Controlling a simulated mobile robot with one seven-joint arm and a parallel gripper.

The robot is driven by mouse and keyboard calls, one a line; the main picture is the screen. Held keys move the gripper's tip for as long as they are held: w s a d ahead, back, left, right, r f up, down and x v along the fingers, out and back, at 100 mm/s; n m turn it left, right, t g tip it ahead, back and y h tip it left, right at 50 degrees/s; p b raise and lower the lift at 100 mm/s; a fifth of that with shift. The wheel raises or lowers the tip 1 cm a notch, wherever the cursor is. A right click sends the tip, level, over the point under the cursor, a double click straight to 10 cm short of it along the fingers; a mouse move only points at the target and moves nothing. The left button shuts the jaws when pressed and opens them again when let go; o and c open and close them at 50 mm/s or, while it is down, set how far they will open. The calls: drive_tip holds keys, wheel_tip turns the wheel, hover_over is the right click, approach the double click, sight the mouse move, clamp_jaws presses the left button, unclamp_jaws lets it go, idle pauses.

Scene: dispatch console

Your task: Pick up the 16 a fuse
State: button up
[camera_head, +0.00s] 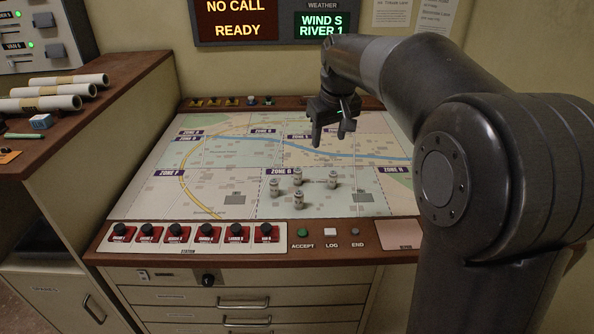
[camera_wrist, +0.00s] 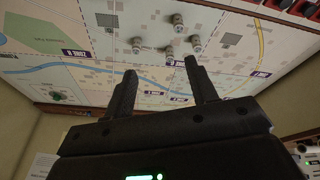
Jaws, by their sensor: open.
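Several small pale cylinders with metal-looking ends stand upright in a loose group on the map table, around zone G. In the head view they are a back one (camera_head: 297,176), a right one (camera_head: 332,179), a left one (camera_head: 274,189) and a front one (camera_head: 298,200). They also show in the wrist view, one at the top (camera_wrist: 178,20) and one at left (camera_wrist: 137,44). Their markings are too small to read, so I cannot tell which is the 16 A fuse. My gripper (camera_head: 329,140) is open and empty, above the map behind the group. Its fingers (camera_wrist: 160,68) frame the wrist view.
The map surface (camera_head: 150,205) is otherwise flat and mostly clear. Red station switches (camera_head: 178,233) and accept, log and end buttons (camera_head: 330,232) line the front edge. Rolled papers (camera_head: 55,92) lie on the left cabinet. Drawers (camera_head: 240,302) are below. A display board (camera_head: 275,20) hangs behind.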

drive_tip(key=w+a+f+n+g, duration=0.1)
drive_tip(key=w+a+f, duration=0.1)
drive_tip(key=w+f, duration=0.3)
drive_tip(key=w+a+f+n, duration=0.1)
drive_tip(key=w+a+f, duration=0.15)
drive_tip(key=w, duration=0.55)
drive_tip(key=n+g, duration=0.1)
hover_over(298, 170)
drive_tip(key=shift+y, duration=0.4)
drive_tip(key=f, duration=1)
drive_tip(key=shift+s+d, duration=0.3)
drive_tip(key=shift+s, duration=0.05)
drive_tip(key=f, duration=0.5)
drive_tip(key=shift+w+a+f, duration=0.3)
drive_tip(key=shift+w+f, duration=0.05)
drive_tip(key=shift+w, duration=0.05)
drive_tip(key=shift+w+a+f, duration=0.1)
drive_tip(key=shift+a+f, duration=0.05)
drive_tip(key=shift+f, duration=2.55)
drive_tip(key=shift+c, duration=0.4)
drive_tip(key=c, duration=1)
drive_tip(key=shift+r, duration=0.1)
